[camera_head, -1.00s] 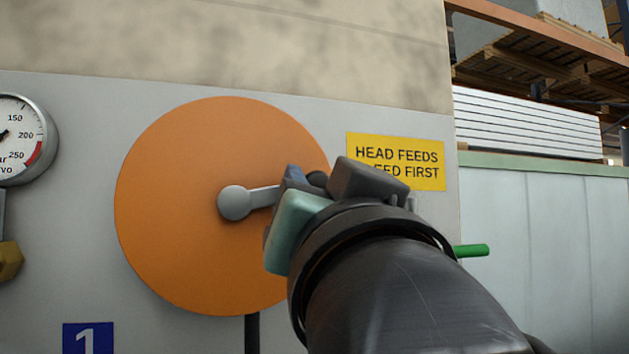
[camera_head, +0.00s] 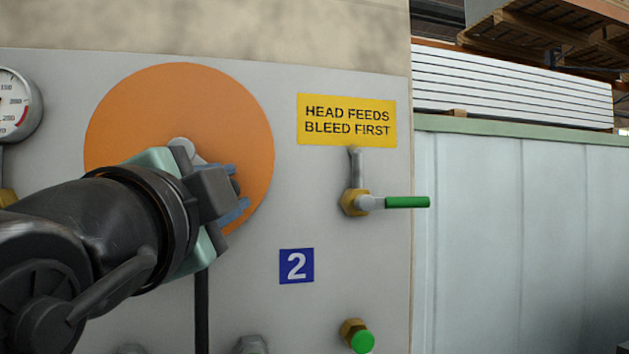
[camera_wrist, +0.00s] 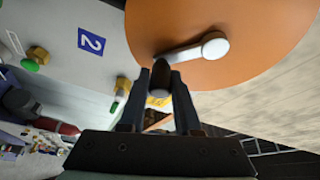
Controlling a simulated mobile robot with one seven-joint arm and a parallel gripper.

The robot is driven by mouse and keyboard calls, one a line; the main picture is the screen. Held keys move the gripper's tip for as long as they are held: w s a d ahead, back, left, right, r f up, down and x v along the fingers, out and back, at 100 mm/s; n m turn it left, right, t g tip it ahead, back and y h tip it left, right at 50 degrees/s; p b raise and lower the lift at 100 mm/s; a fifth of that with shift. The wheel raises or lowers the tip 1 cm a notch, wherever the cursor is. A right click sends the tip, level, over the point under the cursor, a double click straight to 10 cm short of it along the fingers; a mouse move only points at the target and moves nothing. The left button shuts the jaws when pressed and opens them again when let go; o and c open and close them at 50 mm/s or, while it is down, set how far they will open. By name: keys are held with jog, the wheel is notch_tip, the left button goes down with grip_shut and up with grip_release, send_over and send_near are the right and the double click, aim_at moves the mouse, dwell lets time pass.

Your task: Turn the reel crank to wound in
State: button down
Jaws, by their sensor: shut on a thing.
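The reel is a flat orange disc (camera_head: 240,120) on a grey panel; it also fills the top of the wrist view (camera_wrist: 250,30). Its grey crank has a round hub (camera_head: 182,145), which shows as a pale disc in the wrist view (camera_wrist: 215,46). The crank arm (camera_wrist: 180,53) runs from the hub to a dark knob (camera_wrist: 160,76). My gripper (camera_head: 232,195) is in front of the lower part of the disc, with its fingers (camera_wrist: 161,92) shut on the knob. In the head view the gripper hides the knob and most of the crank arm.
A valve with a green handle (camera_head: 405,202) sticks out right of the reel, under a yellow sign (camera_head: 347,120). A blue 2 label (camera_head: 296,265) and a green-tipped fitting (camera_head: 362,341) are lower. A gauge (camera_head: 14,105) is at the left. Pale cabinets (camera_head: 500,210) stand at right.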

jog(key=shift+s+a+f+m+g, duration=0.1)
jog(key=shift+a+f+m+g, duration=0.35)
jog(key=shift+m, duration=0.55)
jog(key=shift+s+a+f+m+g+b, duration=0.1)
jog(key=shift+s+a+f+m+g, duration=0.15)
jog(key=shift+a+m+g, duration=0.65)
jog(key=shift+s+a+f+m+g+b, duration=0.2)
jog(key=shift+a+m, duration=0.25)
jog(key=shift+m, duration=1.05)
jog(key=shift+s+a+f+m+g+b, duration=0.1)
jog(key=shift+s+a+f+m+g, duration=0.15)
jog(key=shift+a+m+g, duration=0.65)
jog(key=shift+d+m+t, duration=0.2)
jog(key=shift+m+t, duration=0.1)
jog(key=shift+t, duration=0.15)
jog(key=c, duration=0.6)
grip_release()
jog(key=shift+w, duration=0.1)
